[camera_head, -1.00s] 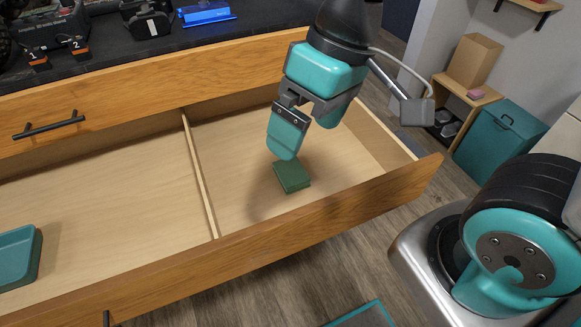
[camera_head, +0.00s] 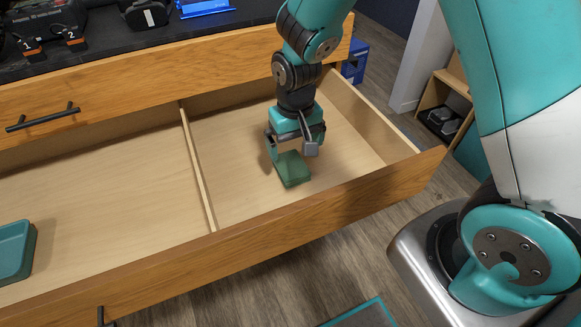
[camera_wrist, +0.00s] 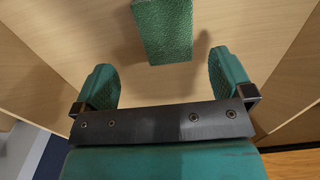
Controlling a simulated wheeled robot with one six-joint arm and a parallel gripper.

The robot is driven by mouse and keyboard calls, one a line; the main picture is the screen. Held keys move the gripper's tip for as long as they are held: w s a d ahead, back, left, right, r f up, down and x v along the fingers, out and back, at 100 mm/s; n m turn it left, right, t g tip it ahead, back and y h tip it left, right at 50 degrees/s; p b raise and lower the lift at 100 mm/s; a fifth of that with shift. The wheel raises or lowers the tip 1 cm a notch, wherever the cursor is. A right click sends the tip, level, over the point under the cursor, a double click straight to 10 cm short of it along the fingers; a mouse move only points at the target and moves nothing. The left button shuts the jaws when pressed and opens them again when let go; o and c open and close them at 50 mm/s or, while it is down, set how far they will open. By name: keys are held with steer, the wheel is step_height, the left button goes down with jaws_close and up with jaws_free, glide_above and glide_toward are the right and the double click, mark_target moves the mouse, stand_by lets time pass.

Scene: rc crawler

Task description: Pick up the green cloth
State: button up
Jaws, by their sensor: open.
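The green cloth (camera_head: 292,170) is a small folded block lying on the floor of the open drawer's right compartment. My gripper (camera_head: 296,150) is down inside that compartment, right over and behind the cloth in the head view. In the wrist view the cloth (camera_wrist: 164,30) lies at the top, ahead of the gap between my two teal fingers (camera_wrist: 164,82). The fingers are apart with nothing between them.
The wooden drawer (camera_head: 240,244) has a thin divider (camera_head: 197,165) left of my gripper. Its front and right walls stand close around the compartment. A teal tray (camera_head: 14,252) sits in the left compartment. The dark counter (camera_head: 108,46) holds several items behind.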

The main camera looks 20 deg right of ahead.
mark_target(291, 164)
steer(key=shift+w+a+f, duration=0.1)
steer(key=shift+a+f, duration=0.1)
steer(key=shift+f, duration=1.6)
steer(key=shift+a+f, duration=0.2)
steer(key=shift+f, duration=1.55)
steer(key=c, duration=1.1)
steer(key=shift+r, duration=0.1)
step_height(291, 164, up, 20)
steer(key=shift+f+p, duration=0.1)
steer(key=shift+p, duration=0.35)
steer(key=shift+o, duration=0.9)
